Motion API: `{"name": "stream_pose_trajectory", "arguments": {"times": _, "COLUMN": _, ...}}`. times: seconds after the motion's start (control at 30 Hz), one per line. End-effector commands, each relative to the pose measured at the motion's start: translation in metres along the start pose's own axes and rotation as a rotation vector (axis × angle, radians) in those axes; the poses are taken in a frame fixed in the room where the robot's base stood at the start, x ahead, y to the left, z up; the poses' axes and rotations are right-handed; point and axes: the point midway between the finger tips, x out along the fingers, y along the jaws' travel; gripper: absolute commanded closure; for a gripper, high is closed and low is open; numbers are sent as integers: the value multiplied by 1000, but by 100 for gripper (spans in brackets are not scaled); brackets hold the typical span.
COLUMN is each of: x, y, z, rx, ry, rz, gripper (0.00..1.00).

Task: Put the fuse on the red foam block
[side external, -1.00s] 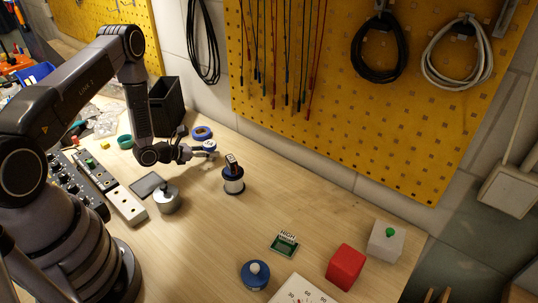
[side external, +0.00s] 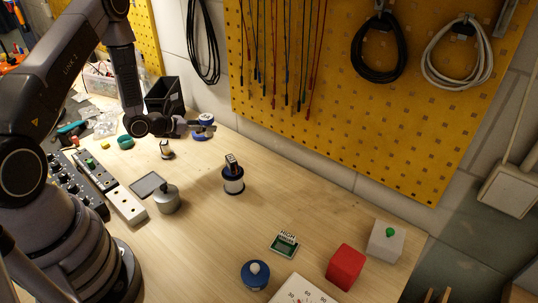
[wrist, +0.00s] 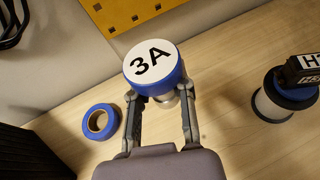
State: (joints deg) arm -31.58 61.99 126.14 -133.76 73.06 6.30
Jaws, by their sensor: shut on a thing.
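The fuse (wrist: 152,66) has a blue rim and a white top marked 3A. In the wrist view it sits between the fingertips of my gripper (wrist: 160,97), which is shut on it. In the side view the fuse (side external: 204,119) is raised above the bench near the pegboard wall, at my gripper (side external: 207,128). The red foam block (side external: 345,267) stands at the front right of the bench, well away from my gripper. Its visible top is bare.
A blue tape ring (wrist: 100,121) lies left of my gripper. A spool (side external: 233,182) with a dark block on top stands to the right.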

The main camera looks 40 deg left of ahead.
Motion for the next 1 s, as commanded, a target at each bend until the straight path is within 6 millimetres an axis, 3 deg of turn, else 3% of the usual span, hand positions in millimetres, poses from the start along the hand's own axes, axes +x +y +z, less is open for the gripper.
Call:
{"name": "stream_pose_trajectory", "arguments": {"times": 0.17, "x": 10, "y": -46, "z": 26, "rx": 49, "ry": -8, "rz": -126, "gripper": 100}}
{"name": "stream_pose_trajectory", "arguments": {"times": 0.33, "x": 20, "y": -133, "z": 54, "rx": 139, "ry": -16, "rz": -362, "gripper": 100}}
{"name": "stream_pose_trajectory", "arguments": {"times": 0.47, "x": 15, "y": -207, "z": 71, "rx": 215, "ry": -21, "rz": -560, "gripper": 100}}
{"name": "stream_pose_trajectory", "arguments": {"times": 0.6, "x": -5, "y": -285, "z": 82, "rx": 301, "ry": -21, "rz": -774, "gripper": 100}}
{"name": "stream_pose_trajectory", "arguments": {"times": 0.8, "x": -50, "y": -374, "z": 87, "rx": 416, "ry": -19, "rz": -1047, "gripper": 100}}
{"name": "stream_pose_trajectory", "arguments": {"times": 1.0, "x": -85, "y": -419, "z": 85, "rx": 488, "ry": -15, "rz": -1208, "gripper": 100}}
